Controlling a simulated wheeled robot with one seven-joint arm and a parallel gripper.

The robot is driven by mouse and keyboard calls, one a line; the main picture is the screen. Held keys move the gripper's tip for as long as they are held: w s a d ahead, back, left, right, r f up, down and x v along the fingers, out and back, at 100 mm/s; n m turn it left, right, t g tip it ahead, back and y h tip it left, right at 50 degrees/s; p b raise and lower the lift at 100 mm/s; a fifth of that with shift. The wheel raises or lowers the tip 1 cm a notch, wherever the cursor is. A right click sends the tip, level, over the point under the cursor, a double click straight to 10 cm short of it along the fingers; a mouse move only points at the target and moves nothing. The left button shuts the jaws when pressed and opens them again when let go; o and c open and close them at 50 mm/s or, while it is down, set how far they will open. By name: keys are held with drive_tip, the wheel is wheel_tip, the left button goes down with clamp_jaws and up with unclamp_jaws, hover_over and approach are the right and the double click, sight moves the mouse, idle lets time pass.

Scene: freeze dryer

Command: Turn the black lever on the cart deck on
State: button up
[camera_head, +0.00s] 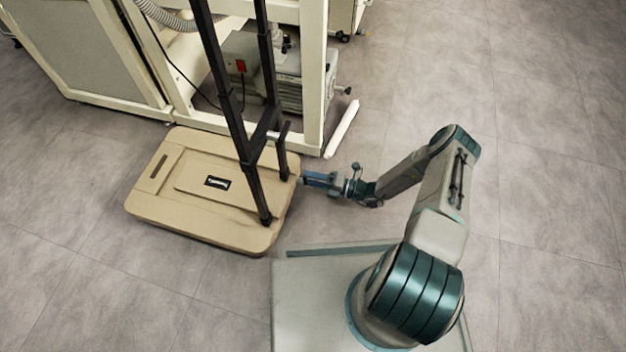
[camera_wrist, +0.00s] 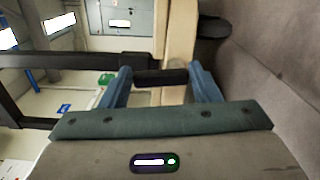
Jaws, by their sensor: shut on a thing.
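The beige cart deck (camera_head: 200,222) lies low at the left in the head view, with a tall black handle frame (camera_head: 237,120) rising from it. The black lever (camera_head: 283,155) stands at the deck's right edge, beside the frame. My gripper (camera_head: 305,178) reaches in from the right, low at the lever. In the wrist view, the two blue fingers of my gripper (camera_wrist: 162,82) are on either side of the black lever (camera_wrist: 160,77) and shut on it. The lever's lower end and the exact finger contact are hard to make out in the head view.
A cream frame cabinet (camera_head: 313,70) stands behind the deck, with a grey pump (camera_head: 270,75) bearing a red switch inside. A white bar (camera_head: 342,130) lies on the floor by its leg. The grey floor at right is clear.

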drive_tip(key=shift+w+f+m, duration=0.1)
drive_tip(key=shift+m, duration=0.7)
drive_tip(key=shift+d, duration=0.1)
drive_tip(key=o, duration=1)
drive_tip(key=p+v, duration=0.3)
drive_tip(key=v, duration=1)
drive_tip(key=shift+d, duration=0.4)
